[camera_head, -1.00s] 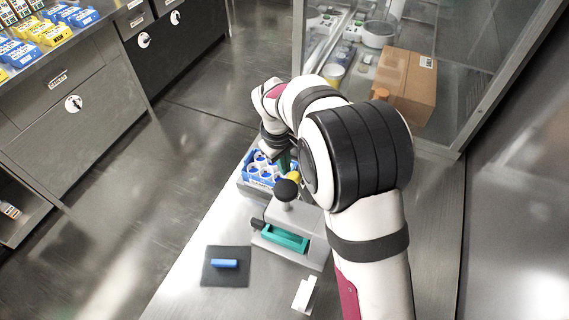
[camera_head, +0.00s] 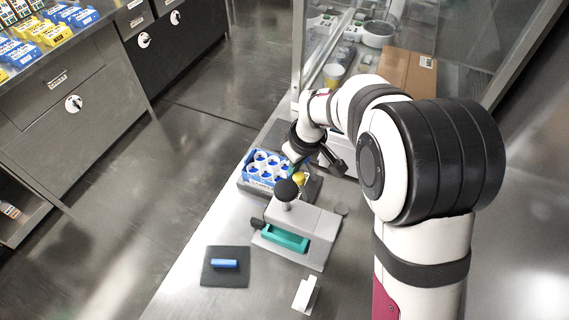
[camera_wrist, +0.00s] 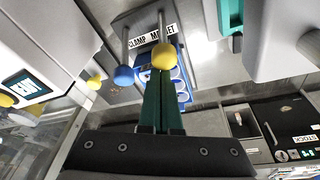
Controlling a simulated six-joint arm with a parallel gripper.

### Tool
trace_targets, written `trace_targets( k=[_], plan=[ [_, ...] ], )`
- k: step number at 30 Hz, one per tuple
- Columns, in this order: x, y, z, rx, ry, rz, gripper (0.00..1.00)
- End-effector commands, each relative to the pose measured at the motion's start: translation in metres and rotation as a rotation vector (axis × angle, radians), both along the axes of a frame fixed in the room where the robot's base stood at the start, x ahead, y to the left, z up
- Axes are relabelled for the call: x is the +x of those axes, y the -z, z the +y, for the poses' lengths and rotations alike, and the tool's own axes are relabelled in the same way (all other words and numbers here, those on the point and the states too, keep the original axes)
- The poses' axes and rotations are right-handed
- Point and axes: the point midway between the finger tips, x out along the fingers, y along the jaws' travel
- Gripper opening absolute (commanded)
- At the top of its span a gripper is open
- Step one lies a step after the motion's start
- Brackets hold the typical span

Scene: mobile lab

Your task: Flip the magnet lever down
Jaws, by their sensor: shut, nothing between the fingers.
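The lever panel shows in the wrist view with a label reading CLAMP and, partly covered, MAGNET (camera_wrist: 165,33). The lever by the MAGNET label ends in a yellow knob (camera_wrist: 163,57), which also shows in the head view (camera_head: 299,178). The other lever, by CLAMP, ends in a blue knob (camera_wrist: 123,76). My gripper (camera_wrist: 165,74) has green fingers, shut together and empty. Its tips lie right at the yellow knob in the wrist view; I cannot tell whether they touch it. In the head view my wrist hides part of the panel.
A blue rack of white tubes (camera_head: 266,168) stands left of the levers. In front is a grey device with a black ball knob (camera_head: 286,190) and a teal tray (camera_head: 284,238). A blue piece (camera_head: 224,263) lies on a dark mat. A glass-walled enclosure stands behind.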

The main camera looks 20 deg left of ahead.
Motion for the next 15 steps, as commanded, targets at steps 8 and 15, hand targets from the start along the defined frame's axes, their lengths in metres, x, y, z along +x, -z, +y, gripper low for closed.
trace_targets(
  k=[8, 15],
  plan=[
    [0.0, -0.005, -0.028, 0.043, 0.003, 0.002, 0.0],
    [0.0, -0.005, -0.049, 0.042, 0.002, 0.001, 0.0]
  ],
)
